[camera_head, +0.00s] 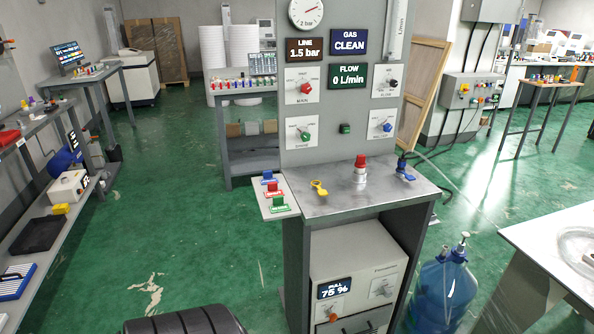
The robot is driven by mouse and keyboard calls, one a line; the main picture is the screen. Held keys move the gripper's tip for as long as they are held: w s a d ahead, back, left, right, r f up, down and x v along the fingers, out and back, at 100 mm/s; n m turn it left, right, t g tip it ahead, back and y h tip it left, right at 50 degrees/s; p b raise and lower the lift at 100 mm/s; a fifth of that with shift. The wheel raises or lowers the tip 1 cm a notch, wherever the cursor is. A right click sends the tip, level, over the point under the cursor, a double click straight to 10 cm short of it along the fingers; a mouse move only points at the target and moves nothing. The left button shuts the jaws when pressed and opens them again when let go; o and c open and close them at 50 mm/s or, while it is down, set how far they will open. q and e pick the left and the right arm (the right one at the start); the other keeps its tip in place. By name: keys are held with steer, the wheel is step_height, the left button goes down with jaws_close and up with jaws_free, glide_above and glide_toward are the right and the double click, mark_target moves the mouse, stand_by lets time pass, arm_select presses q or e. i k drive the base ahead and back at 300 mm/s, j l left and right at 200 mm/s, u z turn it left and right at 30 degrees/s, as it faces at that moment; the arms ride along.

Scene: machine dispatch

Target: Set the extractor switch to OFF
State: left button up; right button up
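No switch label that I can read says extractor, so I cannot tell which control it is. A grey upright panel (340,107) carries a red knob (306,88), a green knob (305,136), a black knob (392,83) and a blue knob (386,127) on white plates. A small dark green button (345,128) sits between the lower plates. A wall control box (470,91) at the right has several coloured buttons or switches, too small to read. Neither of my grippers is in view.
A metal bench top (335,196) below the panel holds a yellow key-like piece (319,187), a red-topped fitting (360,168) and a blue-handled valve (404,170). A side shelf (267,206) holds coloured tags. A blue water bottle (442,290) stands right. Green floor is open to the left.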

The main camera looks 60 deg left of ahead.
mark_target(333, 317)
steer(key=u, duration=1.6)
